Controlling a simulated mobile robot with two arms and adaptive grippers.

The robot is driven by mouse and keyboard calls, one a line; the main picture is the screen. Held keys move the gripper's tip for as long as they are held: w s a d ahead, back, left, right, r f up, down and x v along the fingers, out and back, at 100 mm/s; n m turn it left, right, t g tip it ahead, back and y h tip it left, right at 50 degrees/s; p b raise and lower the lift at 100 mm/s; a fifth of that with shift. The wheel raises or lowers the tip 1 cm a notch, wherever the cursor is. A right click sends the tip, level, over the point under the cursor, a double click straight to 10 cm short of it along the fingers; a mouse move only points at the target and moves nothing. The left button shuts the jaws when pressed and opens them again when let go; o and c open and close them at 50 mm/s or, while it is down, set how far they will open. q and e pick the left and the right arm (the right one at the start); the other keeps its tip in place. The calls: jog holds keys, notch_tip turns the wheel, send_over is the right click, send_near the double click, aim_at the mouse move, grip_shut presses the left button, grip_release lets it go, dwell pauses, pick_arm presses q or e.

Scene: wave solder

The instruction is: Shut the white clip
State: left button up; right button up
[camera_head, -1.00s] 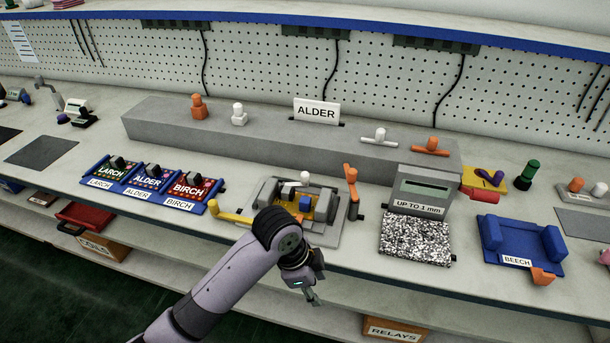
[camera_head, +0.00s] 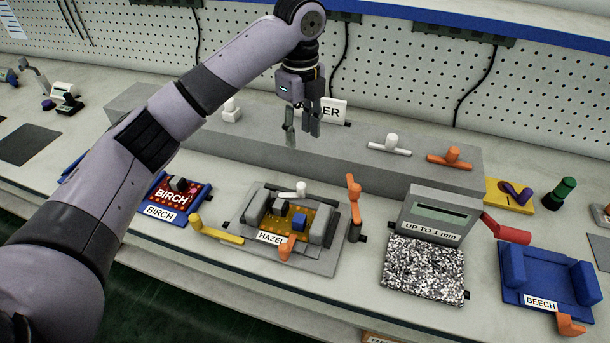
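The fixture (camera_head: 320,262) at front centre holds a yellow board with a label reading HAZEL (camera_head: 270,237). A white clip (camera_head: 300,188) is at the back edge of this fixture, its knob lying low over the edge. I cannot tell whether it is fully shut. An orange clip (camera_head: 287,246) is at its front edge, a yellow clip (camera_head: 215,232) at its left, and an upright orange lever (camera_head: 354,192) at its right. My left gripper (camera_head: 303,127) points down, fingers apart and empty, in the air above and behind the white clip. My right gripper is out of view.
A long grey step (camera_head: 370,175) behind carries a white T-shaped piece (camera_head: 390,146), an orange one (camera_head: 450,158) and a white block (camera_head: 231,112). A grey gauge (camera_head: 437,215) and blue BEECH cradle (camera_head: 548,275) stand right. The BIRCH board (camera_head: 172,195) is left.

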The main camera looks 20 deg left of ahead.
pick_arm(q)
send_near(301, 184)
notch_tip(301, 184, down, 3)
jog(key=shift+r, duration=0.2)
notch_tip(301, 184, down, 5)
jog(key=shift+r+p, duration=0.1)
jog(key=shift+p, duration=0.35)
notch_tip(301, 184, down, 2)
jog(key=shift+f, duration=0.6)
grip_shut()
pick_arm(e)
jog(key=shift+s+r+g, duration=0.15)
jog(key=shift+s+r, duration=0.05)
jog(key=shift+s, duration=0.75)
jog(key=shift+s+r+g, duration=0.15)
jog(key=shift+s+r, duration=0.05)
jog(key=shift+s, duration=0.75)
